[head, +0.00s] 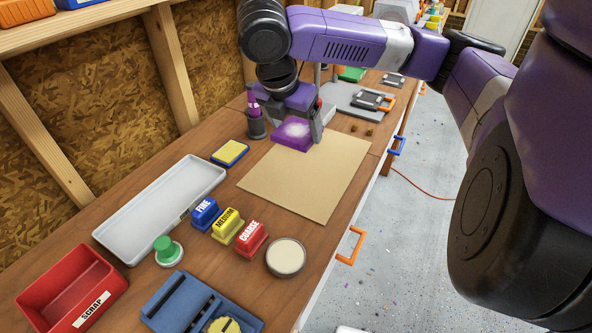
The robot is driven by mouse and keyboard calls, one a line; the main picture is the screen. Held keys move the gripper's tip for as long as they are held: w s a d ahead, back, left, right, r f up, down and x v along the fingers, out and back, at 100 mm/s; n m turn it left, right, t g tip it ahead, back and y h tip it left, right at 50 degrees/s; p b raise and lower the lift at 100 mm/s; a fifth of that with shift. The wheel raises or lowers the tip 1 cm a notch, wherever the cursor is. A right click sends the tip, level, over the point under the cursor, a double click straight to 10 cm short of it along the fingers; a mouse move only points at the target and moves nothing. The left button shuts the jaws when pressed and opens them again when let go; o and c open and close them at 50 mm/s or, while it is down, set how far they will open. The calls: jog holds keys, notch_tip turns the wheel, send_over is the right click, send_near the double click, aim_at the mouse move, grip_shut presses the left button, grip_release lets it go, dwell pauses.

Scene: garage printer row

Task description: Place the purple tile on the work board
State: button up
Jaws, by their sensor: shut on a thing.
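The purple tile (291,135) has a pale, speckled patch on its upper face. It is at the far left edge of the tan work board (305,185), which lies flat on the bench. My gripper (299,121) points down and is shut on the tile; one grey finger shows at the tile's right side, and the other is mostly hidden. I cannot tell whether the tile touches the board or is held just above it. The rest of the board is bare.
A dark cup with purple-handled tools (256,127) stands close left of the tile. Nearer are FINE (205,213), MEDIUM (228,226) and COARSE (251,240) blocks, a round cream-topped dish (286,257), a grey tray (160,210) and a red SCRAP bin (72,290).

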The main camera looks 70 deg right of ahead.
aim_at(299, 177)
notch_tip(299, 177, down, 13)
jog(key=shift+f+b, duration=0.1)
jog(key=shift+b, duration=0.4)
jog(key=shift+f, duration=0.1)
jog(key=o, duration=1.5)
jog(key=shift+o, duration=0.2)
jog(key=p+v, duration=0.1)
jog(key=v, duration=1.1)
jog(key=shift+r+p, duration=0.2)
jog(key=shift+p, duration=0.1)
